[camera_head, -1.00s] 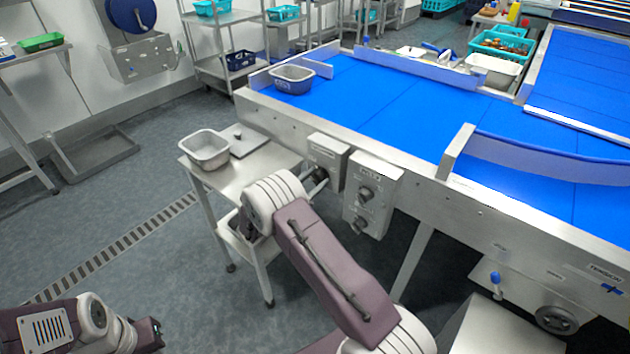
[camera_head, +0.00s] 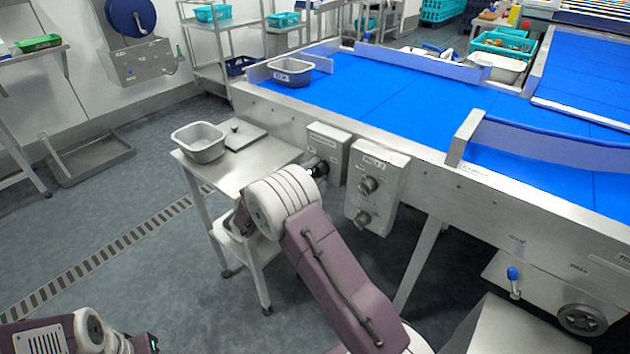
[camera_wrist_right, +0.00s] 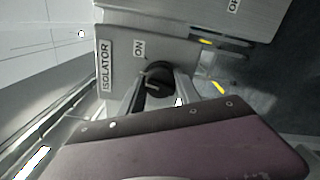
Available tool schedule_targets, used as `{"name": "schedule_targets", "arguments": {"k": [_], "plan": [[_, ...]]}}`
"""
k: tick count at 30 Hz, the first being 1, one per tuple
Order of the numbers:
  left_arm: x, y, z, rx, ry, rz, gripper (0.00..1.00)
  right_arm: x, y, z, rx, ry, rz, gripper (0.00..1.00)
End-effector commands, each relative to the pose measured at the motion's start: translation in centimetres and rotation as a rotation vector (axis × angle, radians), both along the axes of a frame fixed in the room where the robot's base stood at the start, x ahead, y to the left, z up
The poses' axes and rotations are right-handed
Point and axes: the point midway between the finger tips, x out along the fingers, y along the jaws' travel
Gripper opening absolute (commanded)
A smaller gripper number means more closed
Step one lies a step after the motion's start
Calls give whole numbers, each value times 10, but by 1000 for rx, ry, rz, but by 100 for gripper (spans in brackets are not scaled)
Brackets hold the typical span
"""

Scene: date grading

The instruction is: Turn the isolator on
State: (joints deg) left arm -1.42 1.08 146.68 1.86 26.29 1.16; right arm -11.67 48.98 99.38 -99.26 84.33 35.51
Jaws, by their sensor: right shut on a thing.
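The isolator is a grey box (camera_head: 329,149) on the side of the conveyor frame. In the right wrist view its face (camera_wrist_right: 122,80) carries an ISOLATOR label (camera_wrist_right: 105,66) and an ON mark (camera_wrist_right: 139,48). Its round black knob (camera_wrist_right: 158,76) has a short pale line on it. My right gripper (camera_head: 318,169) is at the front of this box. In the right wrist view its fingers (camera_wrist_right: 160,92) are closed around the knob, which they partly hide. My left arm shows only at the lower left of the head view, and its fingers are not visible.
A second control box (camera_head: 375,185) with two knobs is just right of the isolator. A steel side table (camera_head: 245,172) with a grey tub (camera_head: 199,142) stands to the left. The blue conveyor belt (camera_head: 390,95) lies behind. Open floor is at the left.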

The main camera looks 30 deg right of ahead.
Motion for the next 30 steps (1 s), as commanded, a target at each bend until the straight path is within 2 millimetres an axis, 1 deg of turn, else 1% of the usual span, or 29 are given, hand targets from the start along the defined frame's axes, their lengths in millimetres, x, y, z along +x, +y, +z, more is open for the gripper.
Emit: {"name": "schedule_targets", "arguments": {"k": [1,9,15,22,30], "plan": [[0,0,-14,0,0,0,0,0,0,-8,17,-41,0,0],[0,0,-54,0,0,0,0,-1,0,-8,110,-266,-1,0],[0,0,-79,0,0,0,0,-1,0,-8,167,-401,-1,0],[0,0,-98,0,0,0,0,-1,0,-6,212,-506,-1,0],[0,0,-107,0,0,0,0,0,0,-3,235,-562,-2,0]]}}
